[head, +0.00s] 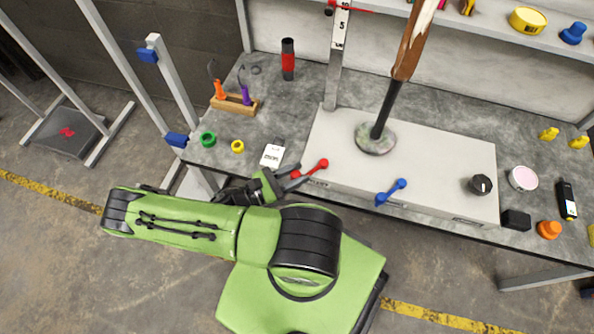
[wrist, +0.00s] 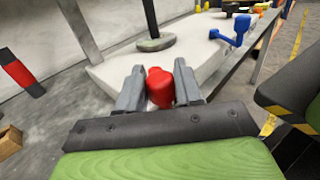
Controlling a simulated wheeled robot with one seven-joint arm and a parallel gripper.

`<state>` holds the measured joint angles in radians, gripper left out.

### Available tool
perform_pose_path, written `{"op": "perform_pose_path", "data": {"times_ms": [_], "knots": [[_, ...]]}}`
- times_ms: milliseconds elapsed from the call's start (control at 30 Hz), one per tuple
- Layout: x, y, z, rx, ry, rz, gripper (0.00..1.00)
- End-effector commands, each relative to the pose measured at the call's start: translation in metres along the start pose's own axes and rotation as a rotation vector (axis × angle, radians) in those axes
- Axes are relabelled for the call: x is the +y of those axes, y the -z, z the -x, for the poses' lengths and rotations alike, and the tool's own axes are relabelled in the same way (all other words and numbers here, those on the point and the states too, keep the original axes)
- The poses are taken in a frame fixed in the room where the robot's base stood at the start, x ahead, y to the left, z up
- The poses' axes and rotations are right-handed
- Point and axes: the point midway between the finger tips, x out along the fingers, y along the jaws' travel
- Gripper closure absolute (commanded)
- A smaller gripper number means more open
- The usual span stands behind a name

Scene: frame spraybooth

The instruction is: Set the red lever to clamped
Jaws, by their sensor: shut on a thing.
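The red lever (head: 312,170) is on the front left of the white fixture box (head: 440,158), with a ball at each end. In the head view it slants up to the right. My gripper (head: 292,177) is at its lower left end. In the wrist view the lever's red knob (wrist: 159,87) sits between the two grey fingers of my gripper (wrist: 160,88), which are shut on it. The rest of the lever is hidden behind the knob there. Any clamped marking is too small to read.
A blue lever (head: 391,192) is on the same front edge, to the right; it also shows in the wrist view (wrist: 236,32). A black rod rises from a round base (head: 376,140) on the box.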

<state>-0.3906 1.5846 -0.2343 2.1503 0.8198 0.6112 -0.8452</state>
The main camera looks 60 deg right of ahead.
Motion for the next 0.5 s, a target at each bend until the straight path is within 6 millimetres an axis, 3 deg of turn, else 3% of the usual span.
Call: {"op": "perform_pose_path", "data": {"times_ms": [467, 500], "knots": [[0.0016, 0.0002, 0.0012, 0.003, -0.002, -0.005, 1.0], [0.0016, 0.0002, 0.0012, 0.002, -0.002, -0.005, 0.6]]}}
